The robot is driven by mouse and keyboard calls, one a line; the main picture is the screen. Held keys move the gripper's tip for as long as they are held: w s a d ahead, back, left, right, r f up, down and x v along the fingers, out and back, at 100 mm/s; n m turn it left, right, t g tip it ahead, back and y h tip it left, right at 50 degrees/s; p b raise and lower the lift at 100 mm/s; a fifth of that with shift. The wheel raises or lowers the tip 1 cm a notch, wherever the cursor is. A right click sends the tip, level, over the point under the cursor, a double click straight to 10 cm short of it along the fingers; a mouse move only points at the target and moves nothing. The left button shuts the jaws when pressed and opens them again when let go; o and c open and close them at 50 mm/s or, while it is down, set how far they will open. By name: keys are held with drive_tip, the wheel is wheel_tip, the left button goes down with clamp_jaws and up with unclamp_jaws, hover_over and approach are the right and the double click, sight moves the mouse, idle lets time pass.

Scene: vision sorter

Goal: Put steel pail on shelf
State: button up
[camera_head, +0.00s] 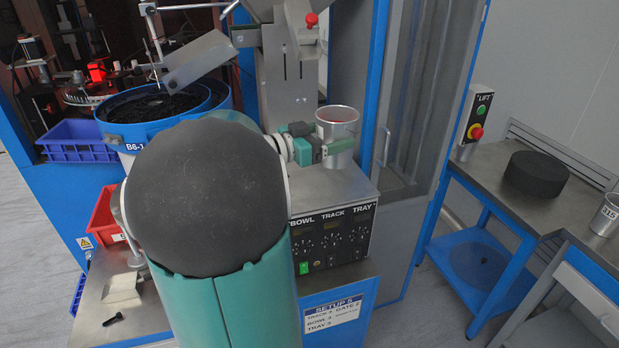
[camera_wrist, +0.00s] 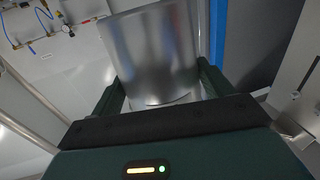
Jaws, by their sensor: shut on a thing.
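The steel pail (camera_head: 338,128) is a shiny metal bucket with a reddish rim, seen in the head view just above the steel top of the control box. My gripper (camera_head: 326,146) is shut on it from the left side. In the wrist view the pail (camera_wrist: 153,55) stands between the two dark green fingers of my gripper (camera_wrist: 162,88). I cannot tell whether its base touches the box top. The shelf is not clearly identifiable; a blue lower shelf (camera_head: 478,262) shows under the bench at right.
A lift button box (camera_head: 475,118) stands behind the bench. A blue-framed cabinet (camera_head: 415,110) is right of the pail. A red bin (camera_head: 106,215) is at left.

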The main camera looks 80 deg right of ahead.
drive_tip(key=shift+s+d+f, duration=0.15)
drive_tip(key=shift+d, duration=0.05)
drive_tip(key=shift+w+d+f, duration=1.5)
drive_tip(key=shift+d+f, duration=0.2)
drive_tip(key=shift+f, duration=0.45)
drive_tip(key=shift+w+d+f, duration=1.55)
drive_tip(key=shift+d+f, duration=0.2)
drive_tip(key=shift+f, duration=0.4)
drive_tip(key=shift+w+d+f, duration=1.5)
drive_tip(key=shift+d+f, duration=0.2)
drive_tip(key=shift+f, duration=0.45)
drive_tip(key=shift+f, duration=0.1)
drive_tip(key=o, duration=1.1)
drive_tip(key=shift+f, duration=0.1)
drive_tip(key=shift+o, duration=0.2)
